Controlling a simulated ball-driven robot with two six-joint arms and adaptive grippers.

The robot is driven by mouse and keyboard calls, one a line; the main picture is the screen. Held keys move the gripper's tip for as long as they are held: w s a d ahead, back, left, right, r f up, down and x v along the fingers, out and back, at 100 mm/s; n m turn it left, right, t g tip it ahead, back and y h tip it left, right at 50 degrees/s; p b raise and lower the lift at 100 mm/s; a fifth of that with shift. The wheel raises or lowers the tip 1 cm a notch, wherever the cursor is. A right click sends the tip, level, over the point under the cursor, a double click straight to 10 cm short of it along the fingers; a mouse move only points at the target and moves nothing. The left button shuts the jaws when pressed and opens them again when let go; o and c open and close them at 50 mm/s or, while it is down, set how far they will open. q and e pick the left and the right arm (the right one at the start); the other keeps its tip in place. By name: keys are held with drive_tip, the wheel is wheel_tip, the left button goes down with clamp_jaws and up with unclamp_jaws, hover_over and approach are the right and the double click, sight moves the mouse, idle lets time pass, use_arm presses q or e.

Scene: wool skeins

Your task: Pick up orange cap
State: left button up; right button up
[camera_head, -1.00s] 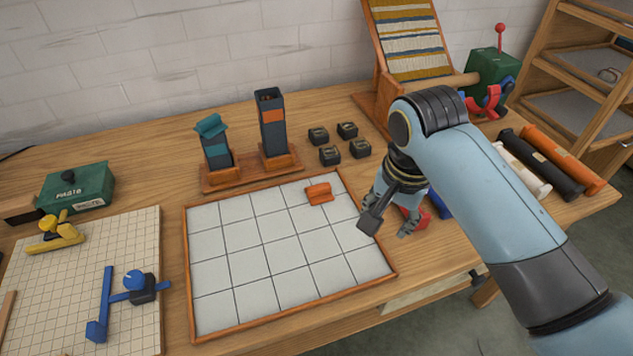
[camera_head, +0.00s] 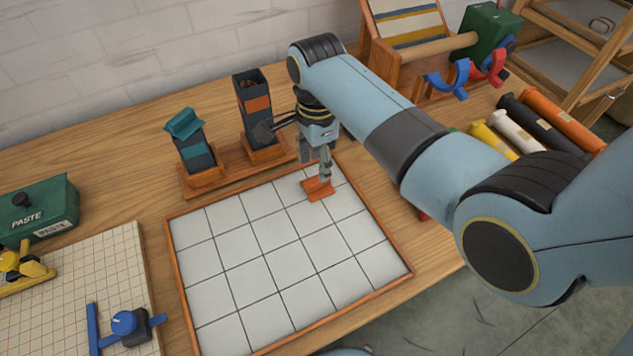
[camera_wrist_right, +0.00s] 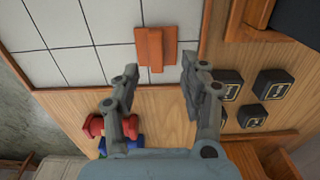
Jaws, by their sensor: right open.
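The orange cap (camera_head: 318,189) lies on the white gridded tray (camera_head: 222,250), near its far right corner. In the right wrist view the cap (camera_wrist_right: 155,48) lies just ahead of the fingertips, on the tray beside its wooden rim. My right gripper (camera_head: 322,172) points down above the cap and partly covers it in the head view. Its fingers (camera_wrist_right: 160,78) are apart with nothing between them. Whether a fingertip touches the cap is not clear. My left gripper is not in view.
A dark tube with an orange band (camera_head: 256,110) and a teal-capped tube (camera_head: 191,150) stand in wooden bases left of my right gripper. Several small dark blocks (camera_wrist_right: 273,84) sit beside the tray. Rolls (camera_head: 545,120) lie at the right. Most of the tray is clear.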

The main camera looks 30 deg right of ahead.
sight(315, 181)
drive_tip(key=f, duration=0.4)
drive_tip(key=shift+s+a+f, duration=0.2)
drive_tip(key=shift+a+f, duration=0.15)
drive_tip(key=shift+a, duration=0.05)
drive_tip(key=shift+f, duration=0.15)
drive_tip(key=shift+c, duration=2)
drive_tip(key=c, duration=0.4)
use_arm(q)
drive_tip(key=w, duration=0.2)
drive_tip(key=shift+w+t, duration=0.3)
use_arm(e)
drive_tip(key=shift+c, duration=0.5)
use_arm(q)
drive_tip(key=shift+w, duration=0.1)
